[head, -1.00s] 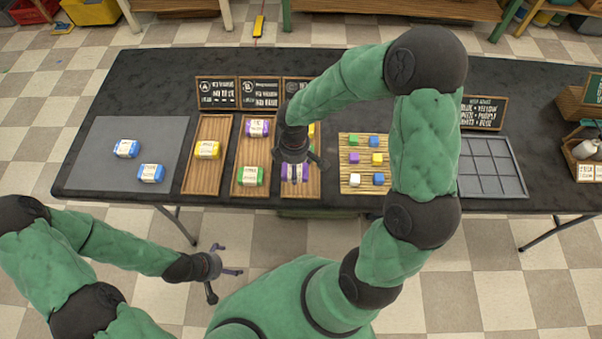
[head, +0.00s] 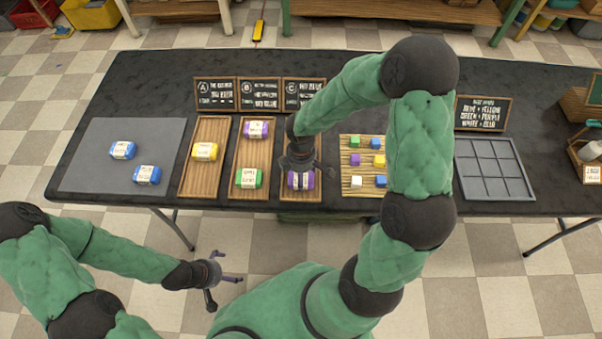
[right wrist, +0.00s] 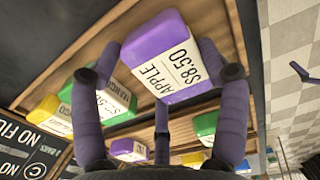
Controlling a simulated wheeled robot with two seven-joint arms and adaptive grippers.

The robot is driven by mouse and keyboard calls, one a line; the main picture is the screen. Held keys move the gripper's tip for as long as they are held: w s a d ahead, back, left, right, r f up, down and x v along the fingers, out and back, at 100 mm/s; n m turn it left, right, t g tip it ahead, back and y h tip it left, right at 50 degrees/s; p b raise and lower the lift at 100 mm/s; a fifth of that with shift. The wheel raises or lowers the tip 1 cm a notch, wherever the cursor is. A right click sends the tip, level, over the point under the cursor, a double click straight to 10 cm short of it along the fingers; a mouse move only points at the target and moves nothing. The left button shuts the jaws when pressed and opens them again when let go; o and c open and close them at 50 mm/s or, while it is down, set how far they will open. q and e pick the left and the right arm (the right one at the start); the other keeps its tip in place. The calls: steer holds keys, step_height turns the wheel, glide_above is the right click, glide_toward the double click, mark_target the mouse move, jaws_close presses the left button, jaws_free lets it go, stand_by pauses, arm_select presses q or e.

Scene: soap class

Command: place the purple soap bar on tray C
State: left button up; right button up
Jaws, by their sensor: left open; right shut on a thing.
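The purple soap bar (head: 301,181), labelled "APPLE $8.50", also shows large in the right wrist view (right wrist: 150,40). My right gripper (head: 303,166) is shut on it, with fingers on both sides of the bar. The bar is over the near end of tray C (head: 303,196), the rightmost of the wooden trays. I cannot tell whether the bar touches the tray. Behind it in the right wrist view, a green bar (right wrist: 120,92) and a yellow bar (right wrist: 48,112) lie on tray C. My left gripper (head: 226,286) is open and empty in front of the table.
Tray B (head: 247,194), beside tray C, holds purple and green bars. Tray A (head: 200,190) holds a yellow bar. Two blue bars lie on the grey mat (head: 90,140). A slatted board (head: 345,190) with small cubes stands close on the right. Sign C (head: 304,93) stands behind.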

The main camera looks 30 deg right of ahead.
steer(key=o, duration=1.6)
step_height(320, 180, up, 12)
steer(key=p, duration=0.5)
steer(key=shift+r+p, duration=0.15)
steer(key=shift+p, duration=0.2)
